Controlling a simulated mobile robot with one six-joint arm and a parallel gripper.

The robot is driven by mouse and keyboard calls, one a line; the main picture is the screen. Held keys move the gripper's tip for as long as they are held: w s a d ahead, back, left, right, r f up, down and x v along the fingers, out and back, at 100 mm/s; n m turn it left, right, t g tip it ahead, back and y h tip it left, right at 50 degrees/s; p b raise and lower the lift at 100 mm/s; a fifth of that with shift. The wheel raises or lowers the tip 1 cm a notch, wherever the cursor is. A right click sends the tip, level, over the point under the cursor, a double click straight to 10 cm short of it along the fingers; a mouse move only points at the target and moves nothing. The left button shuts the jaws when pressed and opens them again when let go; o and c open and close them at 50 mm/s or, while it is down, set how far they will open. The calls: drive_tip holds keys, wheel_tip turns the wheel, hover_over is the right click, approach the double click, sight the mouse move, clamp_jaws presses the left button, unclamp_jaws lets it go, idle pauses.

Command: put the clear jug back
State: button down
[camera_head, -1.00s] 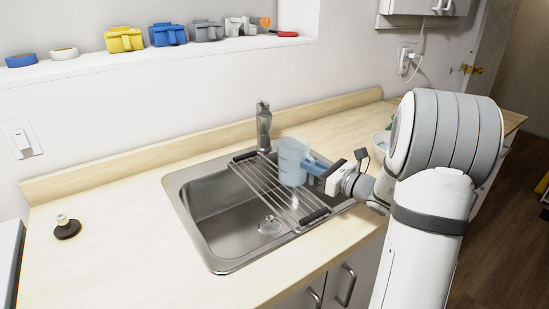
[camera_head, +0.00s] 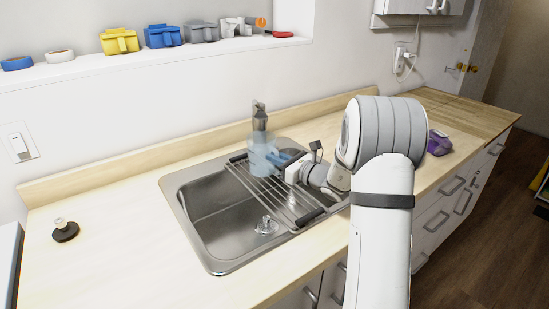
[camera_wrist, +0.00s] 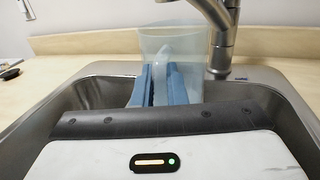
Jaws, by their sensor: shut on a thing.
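The clear jug (camera_head: 262,158) is a see-through, bluish vessel. It is upright over the back part of the sink (camera_head: 207,212), in front of the faucet (camera_head: 260,122). My gripper (camera_head: 286,163) is at its right side, with blue fingers shut on it. In the wrist view the jug (camera_wrist: 190,46) stands past the blue fingers (camera_wrist: 162,84), which close around its pale handle. The faucet (camera_wrist: 222,45) is close on its right there. I cannot tell whether the jug's base touches the drying rack (camera_head: 258,188) under it.
The roll-up rack spans the right half of the sink; the left basin is open. A black-and-white stopper-like item (camera_head: 65,230) sits on the left counter. A purple item (camera_head: 438,143) lies on the right counter. Blue and yellow caddies (camera_head: 120,40) stand on the ledge.

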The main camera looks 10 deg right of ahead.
drive_tip(key=shift+f, duration=0.1)
drive_tip(key=c, duration=1.5)
unclamp_jaws()
drive_tip(key=shift+o, duration=0.2)
